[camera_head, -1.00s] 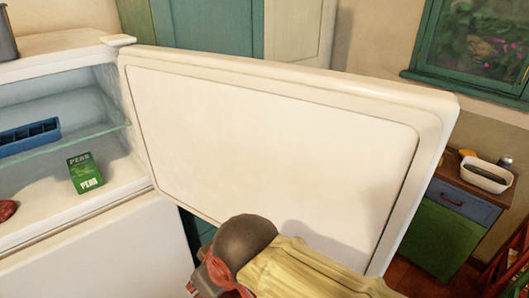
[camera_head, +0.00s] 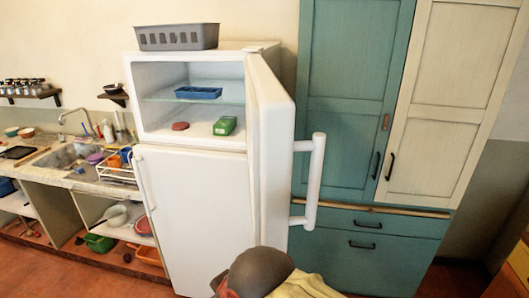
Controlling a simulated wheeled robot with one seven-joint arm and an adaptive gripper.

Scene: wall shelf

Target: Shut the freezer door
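The freezer door (camera_head: 274,150) is white and stands open, swung out from the right side of the upper compartment. Its long white handle (camera_head: 314,180) faces right. The freezer compartment (camera_head: 165,118) is open to view and holds a blue tray (camera_head: 198,92) on a glass shelf, with a green box (camera_head: 225,126) and a small reddish item (camera_head: 180,126) on its floor. The lower fridge door (camera_head: 190,215) is shut. Part of my arm shows at the bottom centre, in front of the door's lower end. My gripper is not visible.
A grey basket (camera_head: 177,38) stands on top of the fridge. Teal and cream cupboards (camera_head: 345,110) stand to the right, behind the door handle. A sink counter (camera_head: 75,178) with dishes is at the left. Some red floor (camera_head: 455,280) is clear at the lower right.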

